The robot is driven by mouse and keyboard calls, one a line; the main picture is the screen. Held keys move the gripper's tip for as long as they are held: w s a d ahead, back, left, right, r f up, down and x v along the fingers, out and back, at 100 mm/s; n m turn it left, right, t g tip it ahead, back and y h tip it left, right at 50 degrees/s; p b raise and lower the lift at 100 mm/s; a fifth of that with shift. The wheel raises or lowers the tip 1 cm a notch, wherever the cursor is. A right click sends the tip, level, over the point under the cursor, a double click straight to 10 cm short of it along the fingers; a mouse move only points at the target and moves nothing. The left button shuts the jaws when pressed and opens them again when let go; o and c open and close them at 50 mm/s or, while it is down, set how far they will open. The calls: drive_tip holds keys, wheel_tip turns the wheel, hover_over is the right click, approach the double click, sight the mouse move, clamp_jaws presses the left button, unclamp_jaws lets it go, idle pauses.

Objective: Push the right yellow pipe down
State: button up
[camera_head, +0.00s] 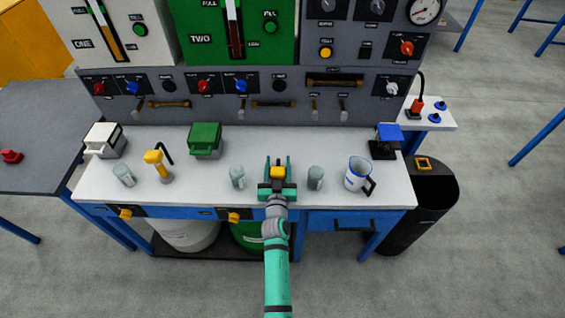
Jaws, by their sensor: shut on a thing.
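The right yellow pipe (277,172) shows as a small yellow top near the middle of the white worktop. My gripper (277,164) has its two green fingers on either side of it and is shut on it. The lower part of the pipe is hidden behind my gripper and arm. A similar left yellow pipe (154,157) with a black curved spout stands upright at the left of the worktop, apart from my gripper.
Clear glasses (237,177) and (315,178) stand close on both sides of my gripper. A blue-and-white jug (358,174) is further right. A green box (205,139) stands behind left. The grey panel (290,85) with knobs rises at the back.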

sight(279, 179)
drive_tip(key=o, duration=1.5)
drive_tip(key=shift+a+f, duration=0.15)
drive_tip(key=shift+f, duration=0.3)
drive_tip(key=shift+w+d+r, duration=0.1)
drive_tip(key=shift+d, duration=0.15)
drive_tip(key=s, duration=0.7)
drive_tip(key=s+d, duration=0.1)
drive_tip(key=s, duration=0.2)
drive_tip(key=shift+s, duration=0.4)
drive_tip(key=s+d+f+g, duration=0.1)
drive_tip(key=s, duration=1)
drive_tip(key=s+d+f, duration=0.1)
drive_tip(key=s+d, duration=0.1)
drive_tip(key=s, duration=0.8)
drive_tip(key=s+d+r, duration=0.1)
drive_tip(key=s+r, duration=0.2)
drive_tip(key=s, duration=0.3)
drive_tip(key=s+d+r+g, duration=0.1)
drive_tip(key=s+r, duration=0.2)
drive_tip(key=s, duration=0.4)
drive_tip(key=s+d+r+h, duration=0.1)
drive_tip(key=s+r, duration=0.2)
drive_tip(key=s, duration=0.3)
drive_tip(key=shift+s+d+r+m+g, duration=0.15)
drive_tip(key=shift+r+m+g, duration=0.15)
drive_tip(key=shift+m, duration=0.1)
